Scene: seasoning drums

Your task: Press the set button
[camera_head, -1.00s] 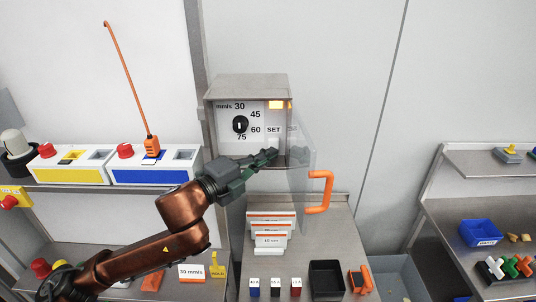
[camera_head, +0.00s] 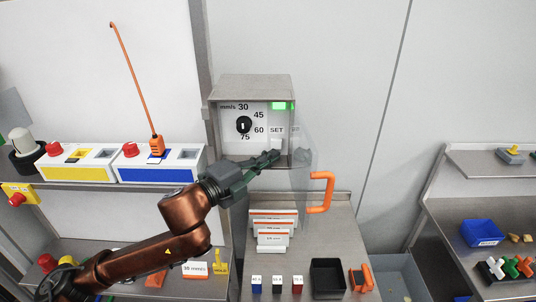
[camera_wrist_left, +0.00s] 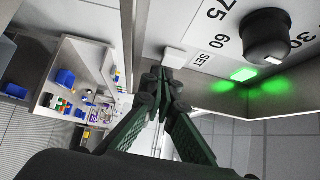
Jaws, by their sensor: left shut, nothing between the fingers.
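The grey control box (camera_head: 250,87) has a speed dial with a black knob (camera_head: 243,124), which also shows in the left wrist view (camera_wrist_left: 270,38). The white set button (camera_wrist_left: 174,57) sits beside the SET label (camera_wrist_left: 201,59). A small lamp (camera_head: 279,106) at the box's upper right glows green, as does its wrist view image (camera_wrist_left: 243,74). My left gripper (camera_head: 272,157) is shut and empty, just below the SET label (camera_head: 276,130). In the left wrist view its fingertips (camera_wrist_left: 162,76) are right at the button; I cannot tell whether they touch. My right gripper is not in view.
A clear door with an orange handle (camera_head: 322,192) stands open at the box's right. Below are stacked labelled plates (camera_head: 272,240), a black tray (camera_head: 327,279) and small bottles. Switch boxes (camera_head: 160,165) stand on the left shelf. A blue bin (camera_head: 481,233) is at right.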

